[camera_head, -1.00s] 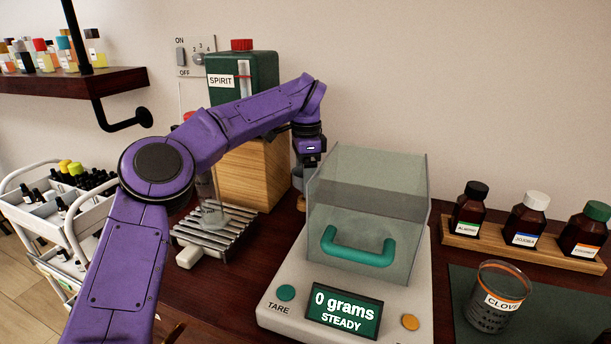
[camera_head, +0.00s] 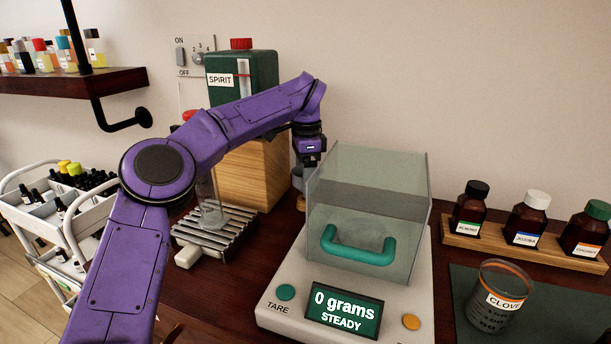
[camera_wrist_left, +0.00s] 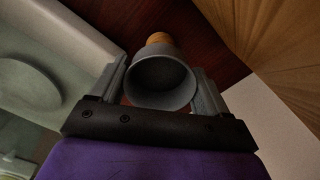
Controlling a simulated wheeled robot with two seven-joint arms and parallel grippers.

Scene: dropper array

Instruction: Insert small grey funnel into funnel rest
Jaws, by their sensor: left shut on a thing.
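My left gripper (camera_head: 308,163) reaches down behind the scale, between it and the wooden block. In the left wrist view its two fingers are closed on either side of the small grey funnel (camera_wrist_left: 160,84), whose wide mouth faces the camera. In the head view only a sliver of the funnel (camera_head: 298,176) shows beside the gripper. A round wooden piece (camera_wrist_left: 159,38), apparently the funnel rest, shows just past the funnel's rim. The funnel's spout is hidden, so I cannot tell whether it sits in the rest. My right gripper is out of view.
The scale (camera_head: 270,308) with its clear glass box (camera_head: 368,205) stands close to the right of the gripper. The wooden block (camera_head: 250,175) under the green spirit can (camera_head: 262,75) is to its left. A slatted rack (camera_head: 240,225) with a glass vessel (camera_head: 211,213) stands in front.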

